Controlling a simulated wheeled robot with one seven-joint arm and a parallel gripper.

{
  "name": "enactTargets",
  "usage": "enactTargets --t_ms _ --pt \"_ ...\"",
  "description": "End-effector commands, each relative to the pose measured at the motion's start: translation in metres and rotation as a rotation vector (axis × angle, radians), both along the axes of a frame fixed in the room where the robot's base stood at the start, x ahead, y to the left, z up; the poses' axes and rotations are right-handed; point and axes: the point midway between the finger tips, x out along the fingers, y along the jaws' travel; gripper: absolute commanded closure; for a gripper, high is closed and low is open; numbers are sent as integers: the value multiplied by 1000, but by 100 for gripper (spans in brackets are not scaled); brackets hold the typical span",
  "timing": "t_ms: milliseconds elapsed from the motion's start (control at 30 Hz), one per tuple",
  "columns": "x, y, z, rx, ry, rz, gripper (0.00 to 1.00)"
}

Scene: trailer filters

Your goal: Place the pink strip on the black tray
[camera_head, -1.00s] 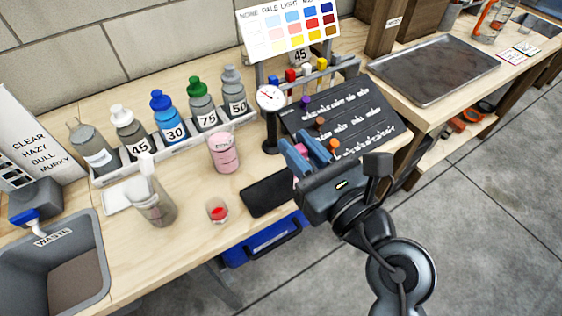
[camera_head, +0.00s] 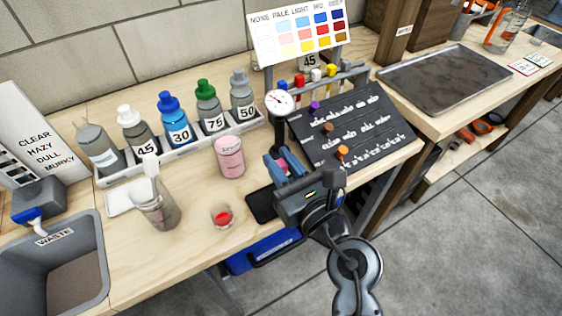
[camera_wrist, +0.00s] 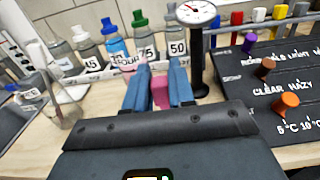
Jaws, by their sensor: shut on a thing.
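My gripper (camera_head: 280,162) is shut on the pink strip (camera_head: 282,168), which shows between the two blue fingers. In the wrist view the pink strip (camera_wrist: 160,92) sits between the fingers (camera_wrist: 158,72), mostly upright, with its lower part hidden by the gripper body. The black tray (camera_head: 261,206) is a small dark slab at the front edge of the bench. My gripper is above its right side and hides part of it. The tray cannot be made out in the wrist view.
A pink jar (camera_head: 230,158) stands just left of my gripper. A dial gauge (camera_head: 279,104) on a black stand is behind it. A black pegged board (camera_head: 355,125) lies to the right. A small cup with red content (camera_head: 222,216) stands left of the tray. Several capped bottles (camera_head: 175,120) line the back.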

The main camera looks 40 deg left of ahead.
Motion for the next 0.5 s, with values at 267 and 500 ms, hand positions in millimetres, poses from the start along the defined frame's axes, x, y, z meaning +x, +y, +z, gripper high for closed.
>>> enactTargets --t_ms 267,500 --pt "0 0 -3 0 0 0 67" --pt "0 0 -3 0 0 0 51"
